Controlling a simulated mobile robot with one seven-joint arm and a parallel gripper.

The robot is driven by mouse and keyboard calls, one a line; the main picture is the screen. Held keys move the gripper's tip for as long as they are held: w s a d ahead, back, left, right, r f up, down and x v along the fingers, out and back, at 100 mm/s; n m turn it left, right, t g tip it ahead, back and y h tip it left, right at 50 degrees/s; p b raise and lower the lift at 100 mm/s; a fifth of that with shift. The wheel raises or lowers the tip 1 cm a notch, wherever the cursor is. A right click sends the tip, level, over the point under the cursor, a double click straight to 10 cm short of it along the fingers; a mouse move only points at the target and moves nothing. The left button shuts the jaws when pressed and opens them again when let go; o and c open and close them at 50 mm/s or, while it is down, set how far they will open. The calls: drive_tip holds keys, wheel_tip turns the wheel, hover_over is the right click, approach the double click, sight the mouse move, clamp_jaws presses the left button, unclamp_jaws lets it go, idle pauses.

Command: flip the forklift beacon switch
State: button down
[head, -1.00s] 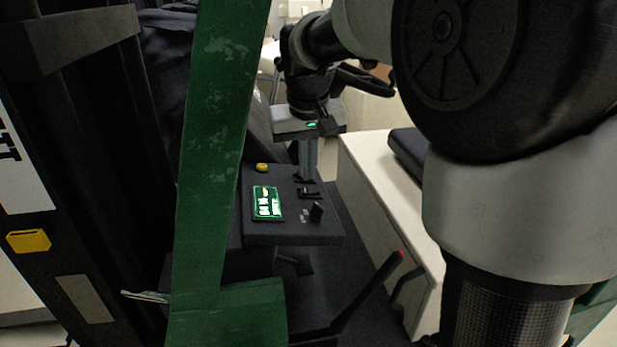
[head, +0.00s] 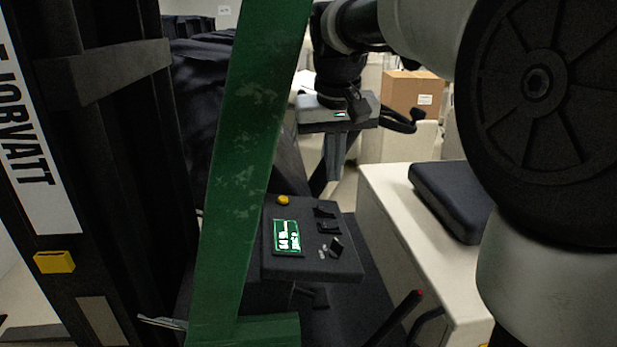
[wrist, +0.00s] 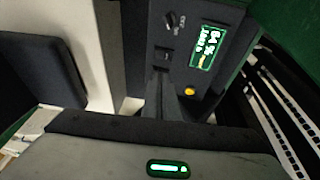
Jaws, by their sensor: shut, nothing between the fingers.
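The forklift's dark control panel (head: 300,262) carries a lit green display (head: 287,237), a yellow button (head: 283,200), two small black switches, the far one (head: 325,212) and the near one (head: 328,228), and a black knob (head: 336,246). I cannot read which switch is the beacon's. My gripper (head: 333,179) is shut and empty, pointing down above the far end of the panel, apart from the switches. In the wrist view my fingers (wrist: 162,75) cover the far switch's area; the near switch (wrist: 163,53) and the knob (wrist: 170,20) show beyond them.
A green forklift post (head: 245,130) stands left of the panel, close to it. A pale cabinet (head: 400,240) with a dark pad (head: 450,195) is on the right. A lever with a red tip (head: 418,293) rises in front. A cardboard box (head: 412,92) sits behind.

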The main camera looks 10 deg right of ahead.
sight(333, 225)
drive_tip(key=x, duration=1.3)
drive_tip(key=shift+s+d+f, duration=0.1)
drive_tip(key=shift+s+d, duration=0.15)
drive_tip(key=shift+d, duration=0.05)
drive_tip(key=shift+w, duration=0.1)
